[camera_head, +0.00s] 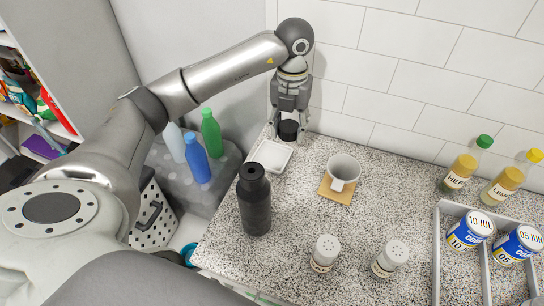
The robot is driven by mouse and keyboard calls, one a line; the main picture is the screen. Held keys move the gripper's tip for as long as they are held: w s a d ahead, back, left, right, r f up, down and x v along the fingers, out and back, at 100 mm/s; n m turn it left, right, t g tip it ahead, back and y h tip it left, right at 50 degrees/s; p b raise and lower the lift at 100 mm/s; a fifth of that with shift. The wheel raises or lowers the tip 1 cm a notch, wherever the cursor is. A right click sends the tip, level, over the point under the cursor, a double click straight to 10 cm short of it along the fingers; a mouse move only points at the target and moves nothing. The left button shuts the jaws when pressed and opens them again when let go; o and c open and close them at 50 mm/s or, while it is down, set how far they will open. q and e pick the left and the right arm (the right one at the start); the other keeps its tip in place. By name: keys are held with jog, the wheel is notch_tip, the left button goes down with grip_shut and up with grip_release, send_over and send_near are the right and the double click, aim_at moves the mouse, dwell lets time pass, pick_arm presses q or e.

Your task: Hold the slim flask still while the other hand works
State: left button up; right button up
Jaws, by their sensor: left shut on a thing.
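The slim flask (254,205) appears to be the tall black bottle standing upright near the counter's left edge. My left gripper (288,122) is at the back left of the counter, behind the flask and apart from it. It points down and is shut on a small dark round object (288,131). Its fingers partly hide that object, and I cannot tell exactly what it is. My right gripper is not in view.
A small white tray (283,170) lies between the gripper and the flask. A white mug (346,168) stands on a tan coaster (335,195). Two shakers (324,253) (390,258) stand in front. Bottles (465,165) and a divided tray (485,283) with cans occupy the right.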

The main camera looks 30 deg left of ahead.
pick_arm(q)
jog(key=n, duration=0.1)
jog(key=a+n, duration=0.1)
jog(key=n, duration=0.2)
jog(key=shift+w+a+f, duration=0.1)
jog(key=shift+a+f, duration=0.05)
jog(key=shift+f, duration=0.15)
jog(key=a+n, duration=0.1)
jog(key=n, duration=0.3)
jog(key=n+p, duration=0.3)
jog(key=n, duration=0.5)
send_near(272, 157)
notch_tip(272, 157, down, 6)
jog(key=shift+f, duration=0.5)
jog(key=shift+f, duration=0.1)
jog(key=o, duration=0.8)
jog(key=shift+o, duration=0.2)
